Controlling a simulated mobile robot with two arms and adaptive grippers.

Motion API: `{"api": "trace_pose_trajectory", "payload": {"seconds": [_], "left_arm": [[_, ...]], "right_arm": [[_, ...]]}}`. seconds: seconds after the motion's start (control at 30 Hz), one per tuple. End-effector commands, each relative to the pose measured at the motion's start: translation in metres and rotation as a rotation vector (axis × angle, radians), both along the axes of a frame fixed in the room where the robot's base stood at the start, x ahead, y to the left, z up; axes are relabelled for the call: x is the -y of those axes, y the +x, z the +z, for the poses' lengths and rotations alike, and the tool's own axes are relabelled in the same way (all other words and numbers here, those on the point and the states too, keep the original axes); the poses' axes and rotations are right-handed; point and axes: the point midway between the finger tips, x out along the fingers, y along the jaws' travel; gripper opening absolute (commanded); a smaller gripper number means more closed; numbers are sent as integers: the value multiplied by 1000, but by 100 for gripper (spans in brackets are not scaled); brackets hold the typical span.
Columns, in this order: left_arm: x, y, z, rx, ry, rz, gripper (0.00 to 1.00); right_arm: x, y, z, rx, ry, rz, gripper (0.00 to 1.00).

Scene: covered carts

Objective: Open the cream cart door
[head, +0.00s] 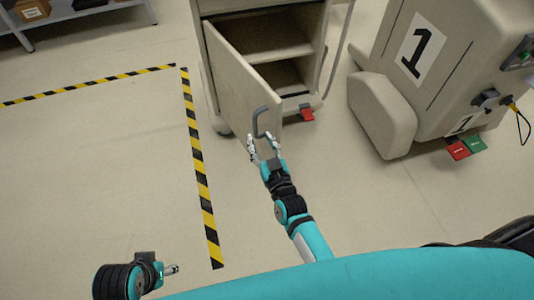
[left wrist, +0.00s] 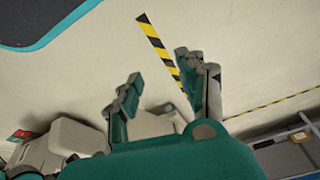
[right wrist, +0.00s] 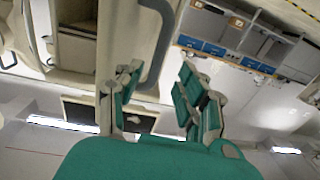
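The cream cart (head: 265,15) stands at the top centre of the head view. Its door (head: 235,80) is swung partly open to the left, so the shelves inside show. A grey bar handle (head: 258,121) is on the door near its free edge. My right gripper (head: 263,147) is open just below the handle. In the right wrist view the handle (right wrist: 160,45) reaches down close to the left finger of my right gripper (right wrist: 160,85); I cannot tell whether they touch. My left gripper (head: 173,269) is low at left, away from the cart; the left wrist view (left wrist: 158,85) shows it open and empty.
A larger beige machine (head: 450,50) marked 1 stands to the right, with red and green pedals (head: 466,147). Yellow-black floor tape (head: 198,160) runs left of the cart. A shelf (head: 80,12) is at the upper left. The floor left of the door is clear.

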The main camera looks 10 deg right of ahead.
Motion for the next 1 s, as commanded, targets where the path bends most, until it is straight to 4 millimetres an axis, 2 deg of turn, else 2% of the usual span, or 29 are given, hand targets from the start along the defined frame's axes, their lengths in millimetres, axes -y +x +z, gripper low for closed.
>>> {"api": "trace_pose_trajectory", "payload": {"seconds": [0.1,0.3,0.67,0.77,0.87,0.97,1.0], "left_arm": [[0,0,0,0,0,1,40],[0,0,0,0,0,1,40],[0,0,0,-1,1,1,40],[1,3,-1,13,-2,0,40],[6,23,-2,100,-20,-7,40],[19,66,6,298,-60,-22,40],[26,85,14,400,-82,-29,40]], "right_arm": [[3,-26,-1,-3,1,0,38],[6,-51,-1,-1,1,0,38],[6,-57,0,0,0,0,38],[9,-57,-2,0,6,-1,26],[26,-54,-9,-2,50,-3,13],[60,-50,-18,-3,159,-3,0],[77,-47,-20,-4,218,1,0]]}}
